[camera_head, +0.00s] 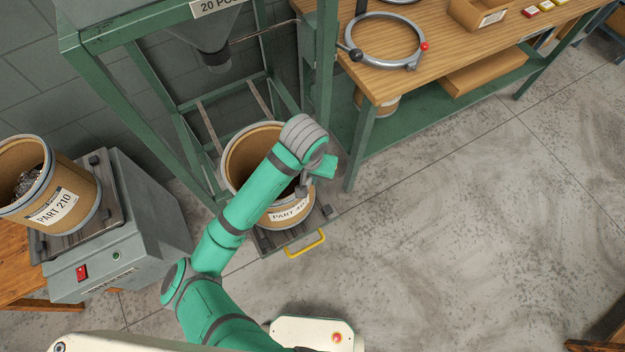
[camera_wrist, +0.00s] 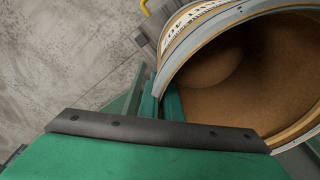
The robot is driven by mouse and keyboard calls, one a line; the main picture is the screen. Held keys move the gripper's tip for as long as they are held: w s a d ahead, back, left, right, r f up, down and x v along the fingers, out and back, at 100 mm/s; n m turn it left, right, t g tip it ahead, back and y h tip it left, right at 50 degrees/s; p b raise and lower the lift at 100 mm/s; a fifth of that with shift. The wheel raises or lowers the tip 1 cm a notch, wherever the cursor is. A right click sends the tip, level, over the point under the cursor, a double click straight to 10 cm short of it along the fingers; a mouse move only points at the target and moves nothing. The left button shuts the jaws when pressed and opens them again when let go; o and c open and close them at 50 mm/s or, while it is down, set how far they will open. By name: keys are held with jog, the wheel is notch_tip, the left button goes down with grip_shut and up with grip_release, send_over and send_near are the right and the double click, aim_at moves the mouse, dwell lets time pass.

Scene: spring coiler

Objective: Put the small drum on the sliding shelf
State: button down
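A tan fibre drum (camera_head: 248,160) with a pale rim and a "PART 4…" label stands upright on the sliding shelf (camera_head: 268,243), under the hopper in the green frame. The shelf has a yellow handle (camera_head: 306,244) at its front. My gripper (camera_head: 305,186) is at the drum's front right side, and my forearm hides part of the drum's mouth. In the wrist view the drum (camera_wrist: 235,85) looks empty inside, and a green finger part lies close against its rim. I cannot tell whether the fingers are shut on the rim.
A drum labelled "PART 210" (camera_head: 50,188) holds metal parts and stands tilted on a grey machine (camera_head: 120,235) at left. A wooden bench (camera_head: 440,50) carries a clamp ring (camera_head: 385,40). Another drum (camera_head: 384,104) sits below it.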

jog(key=shift+w+d+f, duration=0.1)
jog(key=shift+d+f, duration=0.05)
jog(key=shift+f, duration=0.8)
jog(key=shift+w+d+f, duration=0.1)
jog(key=shift+f, duration=0.95)
jog(key=c, duration=2)
grip_release()
